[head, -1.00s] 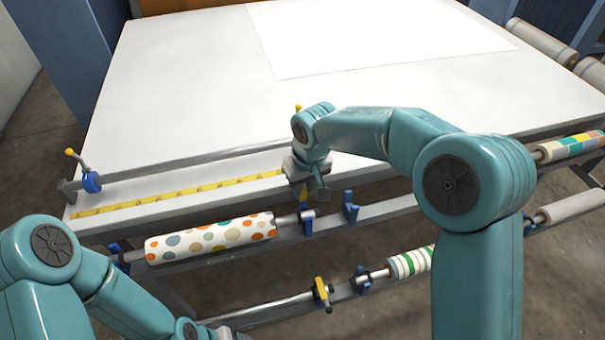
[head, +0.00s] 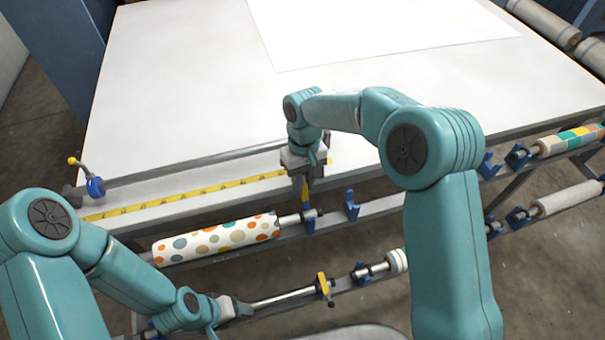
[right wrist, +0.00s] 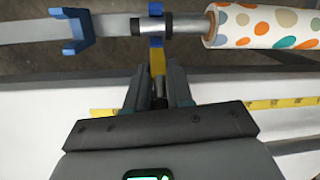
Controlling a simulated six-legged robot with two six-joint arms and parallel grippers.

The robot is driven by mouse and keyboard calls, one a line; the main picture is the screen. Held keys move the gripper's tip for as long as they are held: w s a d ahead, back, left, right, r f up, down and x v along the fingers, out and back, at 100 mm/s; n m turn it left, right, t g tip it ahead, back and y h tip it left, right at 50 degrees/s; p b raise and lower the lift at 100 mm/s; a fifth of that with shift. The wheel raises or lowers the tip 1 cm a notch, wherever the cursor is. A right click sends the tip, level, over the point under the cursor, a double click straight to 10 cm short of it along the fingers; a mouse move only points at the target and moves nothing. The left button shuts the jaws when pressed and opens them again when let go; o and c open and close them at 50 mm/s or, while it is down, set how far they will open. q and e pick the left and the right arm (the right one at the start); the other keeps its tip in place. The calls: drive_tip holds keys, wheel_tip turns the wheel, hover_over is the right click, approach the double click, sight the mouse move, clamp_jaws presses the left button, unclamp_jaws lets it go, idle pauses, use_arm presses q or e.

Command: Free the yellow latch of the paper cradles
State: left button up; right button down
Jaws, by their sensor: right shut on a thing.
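The yellow latch (head: 305,189) stands up at the blue cradle (head: 309,222) that holds the right end of the spotted paper roll (head: 215,239). My right gripper (head: 308,186) is over the table's front edge, shut on this latch. In the right wrist view the latch (right wrist: 157,63) shows between the two fingers, with the cradle (right wrist: 155,41) just beyond. My left gripper (head: 232,307) is low, beside the lower rod; its fingers are too small to tell open or shut. A second yellow latch (head: 323,286) is on the lower rail.
The white table (head: 190,90) bears a yellow measuring tape (head: 180,198), a grey bar and a crank with a blue collar (head: 95,187). An empty blue cradle (head: 351,205) sits right of the spotted roll.

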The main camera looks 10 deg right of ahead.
drive_tip(key=shift+w+g+p, duration=0.1)
drive_tip(key=shift+g+p, duration=0.2)
drive_tip(key=c, duration=1.1)
unclamp_jaws()
drive_tip(key=v, duration=1.6)
drive_tip(key=shift+r, duration=0.2)
